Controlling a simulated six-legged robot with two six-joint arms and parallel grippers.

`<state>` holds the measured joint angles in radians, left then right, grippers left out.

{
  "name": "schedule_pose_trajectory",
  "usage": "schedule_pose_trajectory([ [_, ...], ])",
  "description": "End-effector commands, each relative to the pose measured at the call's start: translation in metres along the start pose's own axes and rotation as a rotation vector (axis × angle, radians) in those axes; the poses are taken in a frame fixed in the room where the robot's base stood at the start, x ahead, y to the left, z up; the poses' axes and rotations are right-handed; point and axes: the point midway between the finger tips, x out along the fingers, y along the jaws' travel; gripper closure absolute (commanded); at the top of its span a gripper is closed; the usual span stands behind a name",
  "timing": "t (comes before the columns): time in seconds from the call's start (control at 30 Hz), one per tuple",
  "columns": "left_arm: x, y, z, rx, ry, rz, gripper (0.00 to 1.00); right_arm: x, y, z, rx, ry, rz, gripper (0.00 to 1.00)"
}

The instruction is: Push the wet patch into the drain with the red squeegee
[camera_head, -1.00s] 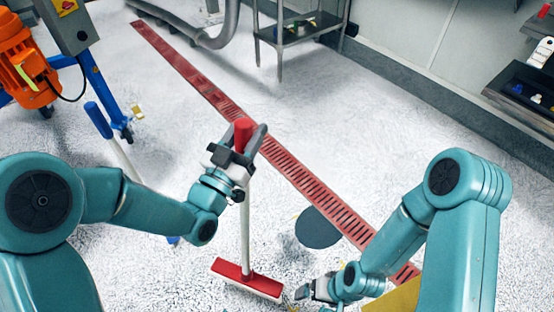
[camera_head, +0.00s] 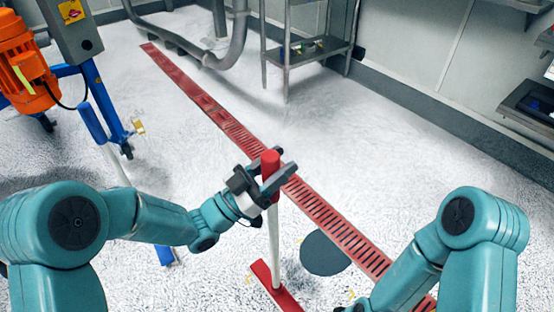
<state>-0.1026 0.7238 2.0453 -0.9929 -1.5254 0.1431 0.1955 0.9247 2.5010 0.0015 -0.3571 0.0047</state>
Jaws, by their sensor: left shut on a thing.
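The red squeegee (camera_head: 273,245) stands nearly upright, its red head (camera_head: 268,278) on the floor at the bottom of the view. My left gripper (camera_head: 277,172) is shut on the red top of its white handle. The wet patch (camera_head: 324,253) is a dark, flat oval on the white floor, just right of the squeegee handle and apart from the head. The drain (camera_head: 330,216) is a long red slotted strip running from upper left to lower right, just beyond the patch. My right arm comes in at lower right; its gripper is out of the frame.
A blue-handled tool (camera_head: 92,123) stands at left, beside an orange motor (camera_head: 27,78) on a blue frame.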

Motion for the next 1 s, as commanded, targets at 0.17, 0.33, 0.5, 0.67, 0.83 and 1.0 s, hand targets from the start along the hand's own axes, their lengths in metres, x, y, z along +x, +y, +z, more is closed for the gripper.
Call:
schedule_pose_trajectory([
  [0.17,-0.005,0.000,0.012,0.002,0.006,0.001,1.00,0.006,0.003,-0.002,0.005,0.004,0.001,0.00],
  [0.33,-0.006,0.000,0.013,0.003,0.006,0.001,1.00,0.006,0.004,-0.002,0.005,0.005,0.001,0.00],
  [0.5,-0.006,0.000,0.013,0.003,0.006,0.000,1.00,0.006,0.003,-0.002,0.005,0.005,0.001,0.00],
  [0.67,-0.007,0.000,0.014,0.003,0.006,0.000,1.00,0.007,0.004,-0.002,0.005,0.005,0.001,0.00],
  [0.83,-0.008,0.000,0.016,0.003,0.006,0.000,1.00,0.010,0.005,-0.002,0.005,0.005,0.001,0.00],
  [1.0,-0.009,0.000,0.018,0.003,0.006,0.000,1.00,0.013,0.006,-0.002,0.005,0.004,0.001,0.00],
])
